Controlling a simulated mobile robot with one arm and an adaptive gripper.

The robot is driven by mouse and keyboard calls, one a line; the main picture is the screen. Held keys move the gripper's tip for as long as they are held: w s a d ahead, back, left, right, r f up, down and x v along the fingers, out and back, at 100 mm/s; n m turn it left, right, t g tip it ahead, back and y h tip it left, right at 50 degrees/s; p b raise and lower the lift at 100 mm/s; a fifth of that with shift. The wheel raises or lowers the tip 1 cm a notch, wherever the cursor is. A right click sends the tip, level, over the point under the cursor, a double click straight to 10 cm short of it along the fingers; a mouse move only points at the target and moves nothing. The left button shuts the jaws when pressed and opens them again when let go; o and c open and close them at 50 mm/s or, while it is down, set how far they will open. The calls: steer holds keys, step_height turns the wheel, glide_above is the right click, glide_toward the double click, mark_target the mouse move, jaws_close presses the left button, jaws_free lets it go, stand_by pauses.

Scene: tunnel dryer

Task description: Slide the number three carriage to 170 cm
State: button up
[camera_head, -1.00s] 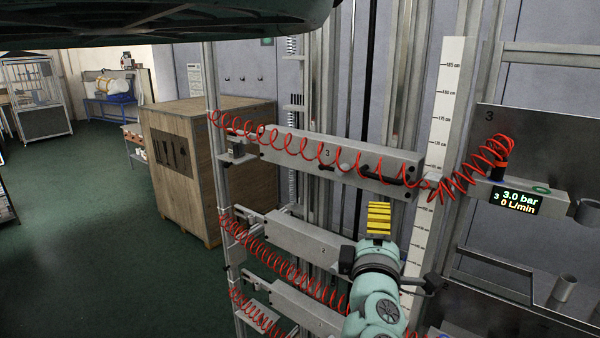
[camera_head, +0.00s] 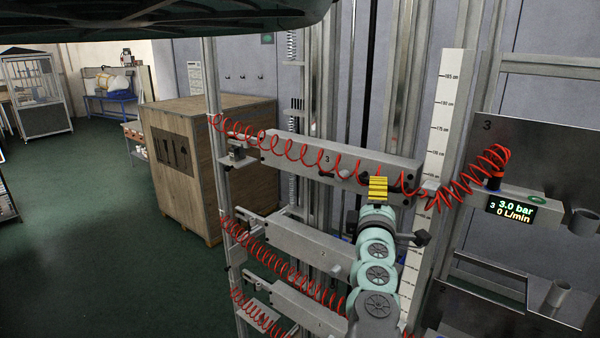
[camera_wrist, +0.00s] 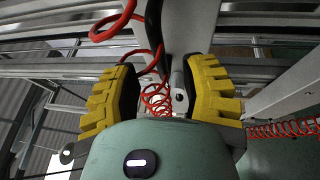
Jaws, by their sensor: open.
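The number three carriage (camera_head: 290,150) is the top grey horizontal bar, marked 3, with a red coiled hose along its front. Its right end is beside the white centimetre scale (camera_head: 452,110), just below the 170 mark region; the exact reading is too small to tell. My gripper (camera_head: 378,188) has yellow fingers and is in front of the carriage's right part, covering most of its dark handle. In the wrist view my gripper (camera_wrist: 165,90) has its fingers wide apart, with red hose and a grey part visible between them. Contact with the handle cannot be told.
Two lower carriages, the nearer one marked 2 (camera_head: 290,238), hang below with their own red hoses. A panel (camera_head: 545,150) with a 3.0 bar display stands at the right. A wooden crate (camera_head: 235,115) is behind at the left.

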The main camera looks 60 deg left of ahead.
steer(key=shift+x, duration=2.25)
steer(key=shift+o, duration=0.6)
jaws_close()
